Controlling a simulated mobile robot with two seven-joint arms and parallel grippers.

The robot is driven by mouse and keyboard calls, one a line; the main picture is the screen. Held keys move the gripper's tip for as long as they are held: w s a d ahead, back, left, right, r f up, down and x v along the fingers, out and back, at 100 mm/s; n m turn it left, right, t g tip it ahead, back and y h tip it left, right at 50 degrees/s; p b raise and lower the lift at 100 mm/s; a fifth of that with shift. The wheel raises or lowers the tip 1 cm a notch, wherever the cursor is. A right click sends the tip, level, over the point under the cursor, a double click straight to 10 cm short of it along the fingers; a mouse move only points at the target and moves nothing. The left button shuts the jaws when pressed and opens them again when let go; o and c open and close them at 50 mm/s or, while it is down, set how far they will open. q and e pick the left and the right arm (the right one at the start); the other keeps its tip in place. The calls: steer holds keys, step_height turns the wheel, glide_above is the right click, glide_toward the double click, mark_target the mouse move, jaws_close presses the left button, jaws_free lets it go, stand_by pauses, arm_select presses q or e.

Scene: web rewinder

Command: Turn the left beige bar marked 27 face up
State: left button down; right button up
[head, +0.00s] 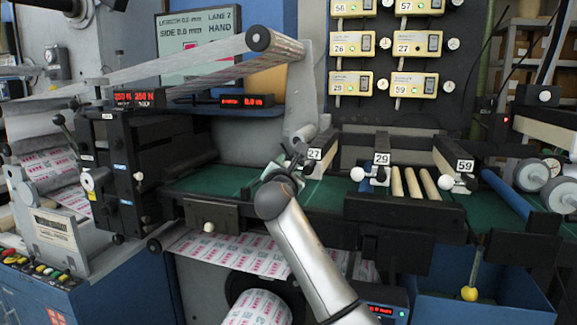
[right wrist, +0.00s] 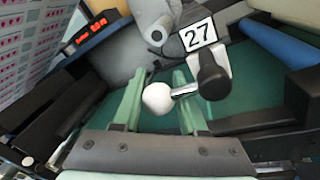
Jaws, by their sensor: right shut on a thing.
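The left beige bar (head: 326,150) carries a white label 27 (head: 314,154) at its near end, on the machine's green bed. In the right wrist view the label 27 (right wrist: 198,35) appears tilted, with a black knob (right wrist: 213,76) just below it. A white ball (right wrist: 158,98) on a short metal stem sticks out to the left of that knob. My right gripper (head: 289,168) is at the bar's near end; in the wrist view its two pale green fingers (right wrist: 158,103) are on either side of the white ball, shut on it. My arm and gripper hide the ball in the head view.
Bars marked 29 (head: 381,159) and 59 (head: 464,166) stand to the right, with white balls at their near ends. Several beige rods (head: 412,183) lie between them. A blue roller (head: 515,203) lies farther right. A dark front block (head: 405,212) borders the bed.

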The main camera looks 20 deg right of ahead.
jaws_close()
steer(key=shift+r, duration=0.1)
